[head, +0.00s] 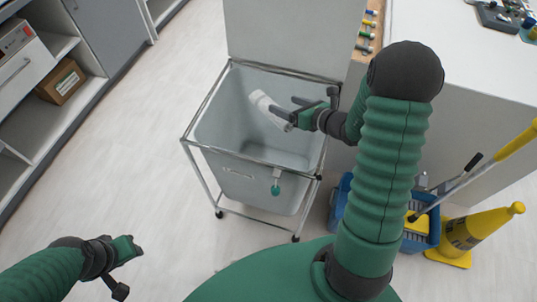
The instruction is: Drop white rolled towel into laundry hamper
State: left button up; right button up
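The white rolled towel (262,102) is inside the outline of the open grey laundry hamper (240,175), in its upper middle. My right gripper (283,103) is over the hamper, with its fingers apart. The towel shows beside and partly behind the lower finger; I cannot tell whether it touches that finger or how high it is above the hamper floor. My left gripper (130,272) is open and empty at the lower left, away from the hamper.
The hamper's lid (290,35) stands raised at the back. A blue mop bucket (424,230) and a yellow cone (465,232) are to the right, beside a white counter (450,70). Shelving with a cardboard box (62,82) is at left. The floor between is clear.

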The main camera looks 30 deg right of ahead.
jog(key=shift+o, duration=0.7)
jog(key=shift+s+d+r, duration=0.1)
jog(key=shift+s, duration=0.15)
jog(key=p+v, duration=0.2)
jog(key=v, duration=1.4)
